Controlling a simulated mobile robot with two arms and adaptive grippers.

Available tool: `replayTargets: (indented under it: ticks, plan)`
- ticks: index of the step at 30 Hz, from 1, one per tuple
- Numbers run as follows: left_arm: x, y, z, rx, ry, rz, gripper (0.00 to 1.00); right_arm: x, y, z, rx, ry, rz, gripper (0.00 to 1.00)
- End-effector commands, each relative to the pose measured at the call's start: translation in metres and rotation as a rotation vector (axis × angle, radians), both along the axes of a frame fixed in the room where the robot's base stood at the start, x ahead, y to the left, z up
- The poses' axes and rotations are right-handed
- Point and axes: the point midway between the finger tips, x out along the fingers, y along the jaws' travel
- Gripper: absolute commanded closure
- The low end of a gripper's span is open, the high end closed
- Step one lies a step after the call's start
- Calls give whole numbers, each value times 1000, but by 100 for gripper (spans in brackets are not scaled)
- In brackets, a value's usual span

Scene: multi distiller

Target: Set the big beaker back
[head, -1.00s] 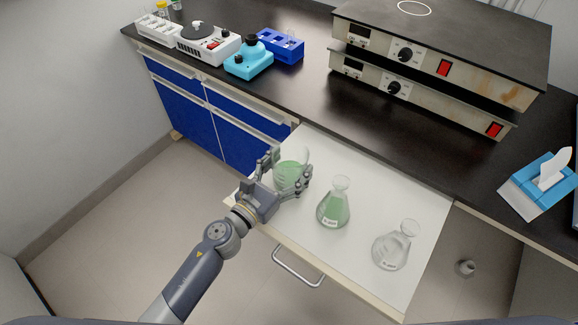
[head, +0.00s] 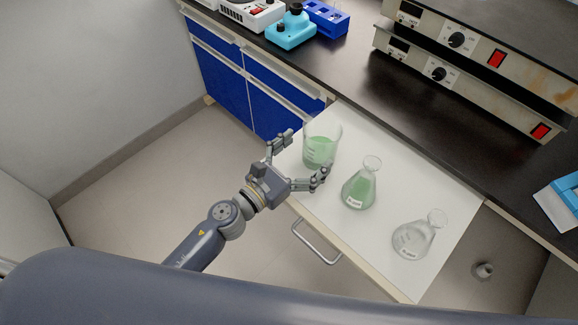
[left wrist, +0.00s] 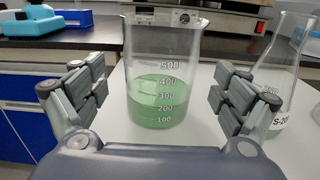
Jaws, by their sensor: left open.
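The big beaker (head: 320,150) is clear glass with green liquid. It stands upright on the white pull-out surface (head: 414,187), near its left end. In the left wrist view the beaker (left wrist: 160,85) shows graduation marks up to 500 and stands in front of my open fingers. My left gripper (head: 302,160) is open and empty, with its fingers spread and the beaker just beyond them. The gripper also shows in the left wrist view (left wrist: 160,95), with a finger on each side and clear gaps to the glass. My right gripper is not in view.
A flask with green liquid (head: 360,190) stands right of the beaker, and an empty-looking flask (head: 413,238) stands further right. The dark counter (head: 390,110) behind holds hot plates (head: 470,75), a turquoise device (head: 290,33) and a blue rack (head: 327,17).

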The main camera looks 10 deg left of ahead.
Motion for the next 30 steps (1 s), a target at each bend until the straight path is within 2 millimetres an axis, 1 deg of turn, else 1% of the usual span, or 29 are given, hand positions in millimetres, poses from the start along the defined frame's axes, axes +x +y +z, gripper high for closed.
replayTargets:
  ticks: [1, 6, 12, 18, 30]
  plan:
    - [-11, 7, -4, 2, 2, -2, 9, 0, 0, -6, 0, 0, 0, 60]
    - [-37, 26, -3, 0, 1, -3, 9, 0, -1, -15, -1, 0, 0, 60]
    - [-54, 38, -1, -1, 2, -1, 9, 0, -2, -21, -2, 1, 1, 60]
    - [-58, 42, 1, -1, 0, -1, 9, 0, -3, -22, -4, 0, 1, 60]
    - [-57, 41, 1, -1, 1, -1, 9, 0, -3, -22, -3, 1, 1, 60]
